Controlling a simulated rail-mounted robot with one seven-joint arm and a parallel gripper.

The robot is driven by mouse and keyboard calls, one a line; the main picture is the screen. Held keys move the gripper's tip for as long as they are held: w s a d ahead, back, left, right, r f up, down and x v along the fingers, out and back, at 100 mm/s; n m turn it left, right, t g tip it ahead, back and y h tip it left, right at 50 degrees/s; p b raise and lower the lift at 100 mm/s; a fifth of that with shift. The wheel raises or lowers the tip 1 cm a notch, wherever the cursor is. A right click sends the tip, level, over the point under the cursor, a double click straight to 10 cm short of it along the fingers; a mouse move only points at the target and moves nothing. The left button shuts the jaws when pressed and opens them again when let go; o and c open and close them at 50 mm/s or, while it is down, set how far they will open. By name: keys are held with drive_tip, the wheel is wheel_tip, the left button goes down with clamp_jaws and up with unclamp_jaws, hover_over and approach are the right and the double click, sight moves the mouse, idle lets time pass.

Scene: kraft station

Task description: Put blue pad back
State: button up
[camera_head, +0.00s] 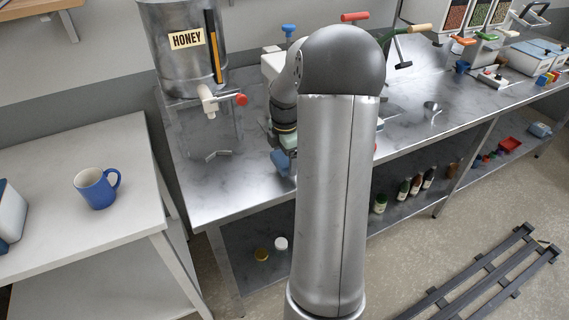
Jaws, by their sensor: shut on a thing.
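My gripper (279,151) points down over the steel bench, left of my large grey arm link. A blue piece, which looks like the blue pad (284,164), sits at its tip, and the gripper is shut on it. My arm hides the pad's right side and much of the bench behind it. I cannot tell whether the pad touches the bench top.
A honey tank (186,72) with a red-handled tap stands left of the gripper. A blue mug (97,188) is on the white table at left. Bottles (404,190) stand on the lower shelf. A dark slatted pallet (480,284) lies on the floor.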

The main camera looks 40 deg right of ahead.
sight(285, 165)
drive_tip(key=shift+w+f, duration=0.2)
drive_tip(key=shift+f, duration=1.55)
drive_tip(key=shift+f, duration=0.1)
drive_tip(key=shift+f, duration=0.15)
drive_tip(key=o, duration=0.9)
drive_tip(key=shift+r, duration=0.2)
